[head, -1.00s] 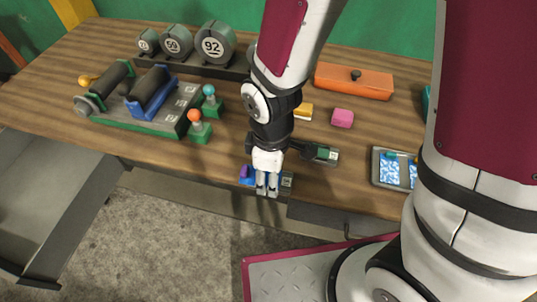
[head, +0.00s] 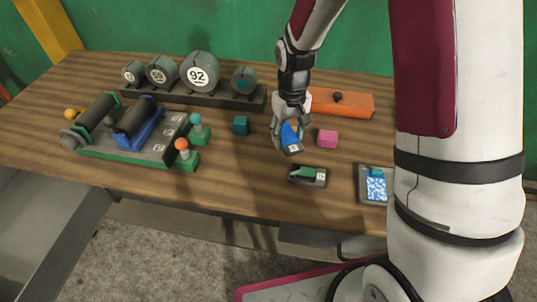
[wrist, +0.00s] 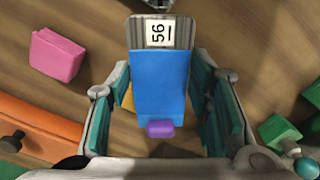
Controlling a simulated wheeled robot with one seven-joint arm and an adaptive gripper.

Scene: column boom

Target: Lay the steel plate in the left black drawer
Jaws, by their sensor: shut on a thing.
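My gripper (head: 282,137) is shut on a blue block (head: 290,134) above the back middle of the table. In the wrist view the blue block (wrist: 160,85) lies between the teal finger pads. It has a purple knob (wrist: 160,128) and a grey end with a label reading 56 (wrist: 158,33). I cannot tell a separate steel plate for sure. A dark grey open drawer or tray (head: 35,225) sticks out low at the left front of the table. Its inside shows only in part, and the visible part looks empty. Another drawer front (head: 320,240) shows under the table edge.
A green piece with a grey end (head: 308,175) and a metal tray (head: 362,199) lie at the front right. A roller stand (head: 120,153) fills the left.

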